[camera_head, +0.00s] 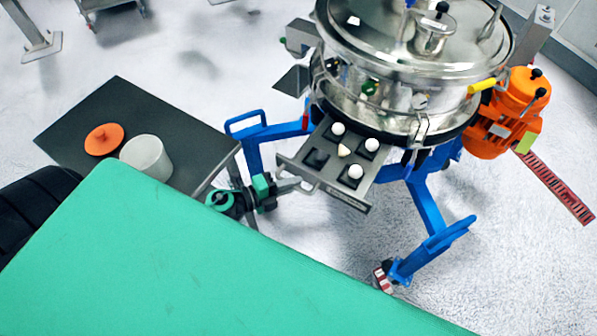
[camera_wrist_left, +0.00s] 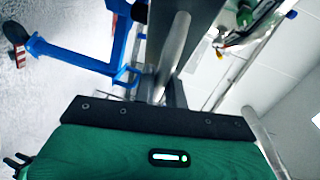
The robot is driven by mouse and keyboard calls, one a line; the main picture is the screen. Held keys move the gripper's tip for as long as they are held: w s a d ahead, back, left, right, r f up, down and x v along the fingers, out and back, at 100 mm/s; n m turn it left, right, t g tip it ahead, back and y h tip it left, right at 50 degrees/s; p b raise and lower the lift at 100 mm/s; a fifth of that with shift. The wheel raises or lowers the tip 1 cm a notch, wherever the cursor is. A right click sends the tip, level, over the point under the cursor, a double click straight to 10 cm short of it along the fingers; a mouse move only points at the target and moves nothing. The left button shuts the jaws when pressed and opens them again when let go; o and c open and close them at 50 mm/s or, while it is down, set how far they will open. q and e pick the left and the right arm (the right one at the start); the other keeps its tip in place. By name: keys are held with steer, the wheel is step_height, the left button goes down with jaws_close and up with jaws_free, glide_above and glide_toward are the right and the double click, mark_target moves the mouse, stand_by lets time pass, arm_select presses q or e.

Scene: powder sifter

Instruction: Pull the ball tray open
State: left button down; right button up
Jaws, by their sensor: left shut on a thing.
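The ball tray (camera_head: 325,173) is a grey metal drawer with dark square pockets and several pale balls. It sticks out from under the round steel sifter (camera_head: 395,95) in the head view. Its handle (camera_head: 307,186) is at the near left edge. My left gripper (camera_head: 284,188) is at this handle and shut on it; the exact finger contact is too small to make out. In the left wrist view, a metal bar (camera_wrist_left: 175,45) runs up ahead of my green gripper body. My right gripper is not in view.
Blue legs (camera_head: 428,205) carry the sifter, and an orange motor (camera_head: 505,112) is on its right. A dark side table (camera_head: 120,105) at left holds a white cup (camera_head: 147,158) and an orange lid (camera_head: 103,139). The floor below the tray is clear.

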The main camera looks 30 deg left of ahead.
arm_select(q)
steer(key=shift+s, duration=0.3)
steer(key=c, duration=1.5)
jaws_free()
steer(key=shift+a, duration=0.1)
steer(key=shift+o, duration=0.2)
steer(key=b+v, duration=0.2)
steer(key=v, duration=0.5)
steer(key=shift+s, duration=0.2)
steer(key=shift+w+a+r, duration=0.1)
steer(key=shift+a, duration=0.05)
